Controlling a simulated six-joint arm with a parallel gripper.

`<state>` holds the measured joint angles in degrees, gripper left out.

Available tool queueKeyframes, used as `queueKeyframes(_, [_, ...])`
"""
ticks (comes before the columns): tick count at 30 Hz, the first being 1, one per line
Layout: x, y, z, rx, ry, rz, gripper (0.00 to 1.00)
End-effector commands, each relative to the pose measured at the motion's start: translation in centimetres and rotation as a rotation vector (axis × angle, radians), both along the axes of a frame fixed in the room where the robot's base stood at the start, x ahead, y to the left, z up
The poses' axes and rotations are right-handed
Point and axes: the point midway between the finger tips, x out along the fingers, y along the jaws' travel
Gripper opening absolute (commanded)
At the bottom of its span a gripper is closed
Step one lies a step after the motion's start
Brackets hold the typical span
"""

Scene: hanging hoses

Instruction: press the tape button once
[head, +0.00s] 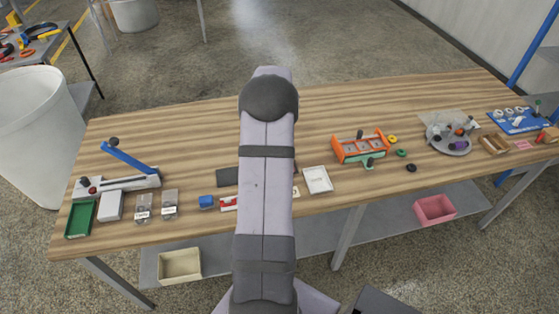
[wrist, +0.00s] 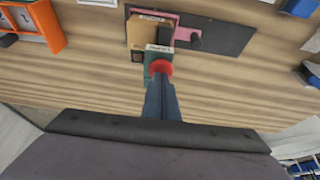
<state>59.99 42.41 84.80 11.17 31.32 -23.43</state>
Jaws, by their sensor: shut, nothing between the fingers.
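In the wrist view, a round red button (wrist: 160,67) sits on a small dark green unit (wrist: 152,57) with a white label on its top edge. I take it to be the tape button; the label is too small to read. My gripper (wrist: 160,80) is shut and empty, its fingertips right at the button's near edge. I cannot tell whether they touch it. In the head view, my arm covers the middle of the bench and hides the gripper, the button and its unit.
In the wrist view, a tan box (wrist: 140,33) and a pink part (wrist: 187,34) stand by the unit on a dark mat (wrist: 228,38).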

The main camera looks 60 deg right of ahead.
Motion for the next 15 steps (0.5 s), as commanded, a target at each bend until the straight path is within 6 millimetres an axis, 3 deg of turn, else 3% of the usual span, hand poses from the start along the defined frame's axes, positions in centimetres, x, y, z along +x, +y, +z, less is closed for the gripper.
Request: queueKeyframes(15, [0.1, -0.1, 4.2, -0.003, -0.001, 0.001, 0.0])
